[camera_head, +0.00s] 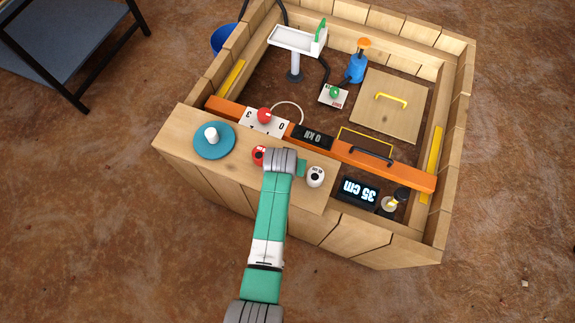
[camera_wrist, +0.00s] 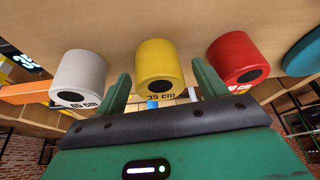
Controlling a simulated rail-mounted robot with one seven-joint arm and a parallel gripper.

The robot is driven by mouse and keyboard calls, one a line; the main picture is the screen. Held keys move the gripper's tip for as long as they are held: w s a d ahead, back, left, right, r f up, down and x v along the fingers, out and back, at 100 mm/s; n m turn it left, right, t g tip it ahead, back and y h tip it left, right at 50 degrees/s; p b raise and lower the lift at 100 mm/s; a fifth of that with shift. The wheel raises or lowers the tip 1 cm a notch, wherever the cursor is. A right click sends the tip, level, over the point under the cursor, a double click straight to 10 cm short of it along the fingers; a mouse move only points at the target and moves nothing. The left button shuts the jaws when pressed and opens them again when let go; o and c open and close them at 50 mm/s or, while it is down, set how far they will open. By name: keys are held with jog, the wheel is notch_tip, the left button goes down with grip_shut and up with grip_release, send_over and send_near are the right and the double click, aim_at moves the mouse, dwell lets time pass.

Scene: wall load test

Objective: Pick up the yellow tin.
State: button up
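The yellow tin (camera_wrist: 160,62), marked 35 cm, shows in the middle of the wrist view, between the two green fingers. My gripper (camera_wrist: 163,70) is open, with a visible gap between the tin and each finger. In the head view, my gripper (camera_head: 287,165) is over the wooden shelf and hides the yellow tin. A white tin (camera_wrist: 78,78), marked 45 cm, stands outside one finger, and a red tin (camera_wrist: 235,58) outside the other. The head view also shows the white tin (camera_head: 315,177) and the red tin (camera_head: 259,154) on either side of my wrist.
A teal disc (camera_head: 213,141) with a white knob lies on the shelf (camera_head: 180,128). An orange beam (camera_head: 400,177) runs behind the tins, with a 0 kN display (camera_head: 312,137). A 35 cm display (camera_head: 358,190) is at the right. The wood-walled pit holds a blue bottle (camera_head: 356,68).

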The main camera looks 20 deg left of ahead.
jog(key=c, duration=1.2)
jog(key=shift+r+p, duration=0.35)
jog(key=shift+r, duration=0.3)
jog(key=p+v, duration=0.1)
jog(key=v, duration=0.2)
jog(key=shift+p, duration=0.3)
jog(key=s+d+r+p, duration=0.1)
jog(key=s+d+p, duration=0.2)
jog(key=s, duration=1.1)
jog(key=shift+s, duration=0.25)
jog(key=shift+d, duration=0.1)
